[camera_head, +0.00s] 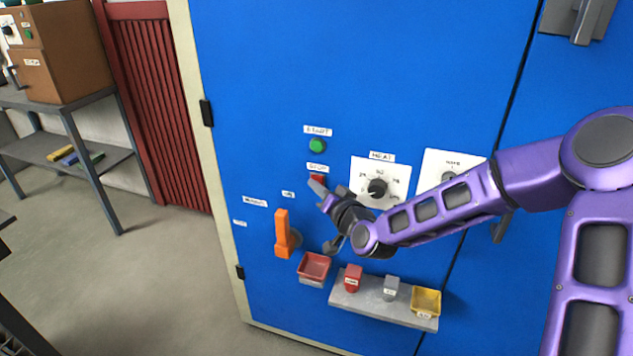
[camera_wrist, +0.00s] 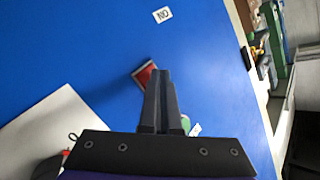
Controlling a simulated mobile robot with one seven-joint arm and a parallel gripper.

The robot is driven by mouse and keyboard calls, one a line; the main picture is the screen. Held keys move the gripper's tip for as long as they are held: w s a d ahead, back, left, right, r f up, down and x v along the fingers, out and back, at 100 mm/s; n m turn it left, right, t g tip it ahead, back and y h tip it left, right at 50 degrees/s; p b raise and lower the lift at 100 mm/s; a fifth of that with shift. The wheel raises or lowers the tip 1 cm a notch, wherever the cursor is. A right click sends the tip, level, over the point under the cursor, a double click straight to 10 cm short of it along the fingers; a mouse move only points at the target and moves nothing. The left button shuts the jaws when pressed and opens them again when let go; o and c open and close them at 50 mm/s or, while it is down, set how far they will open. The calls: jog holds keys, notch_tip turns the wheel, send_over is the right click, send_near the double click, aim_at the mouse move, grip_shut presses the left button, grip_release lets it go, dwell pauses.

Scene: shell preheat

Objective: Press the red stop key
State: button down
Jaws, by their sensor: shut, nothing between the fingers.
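The red stop key (camera_head: 317,178) is on the blue cabinet front, under a small white label and below the green key (camera_head: 317,146). In the wrist view the red key (camera_wrist: 144,74) shows just left of the fingertips, partly hidden behind them. My gripper (camera_head: 316,186) is shut and empty, its tips in front of the lower part of the red key. In the wrist view the shut fingers (camera_wrist: 161,75) point up to the key's right side. I cannot tell whether they touch it.
A white HEAT dial plate (camera_head: 399,173) is right of the key. An orange lever handle (camera_head: 282,232) stands out at lower left. Below are a red bin (camera_head: 314,268) and a grey shelf (camera_head: 372,305) with small blocks and a yellow tray (camera_head: 426,301).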

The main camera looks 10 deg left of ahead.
jog(key=shift+s, duration=0.7)
jog(key=shift+s+a, duration=0.2)
jog(key=shift+s, duration=2.35)
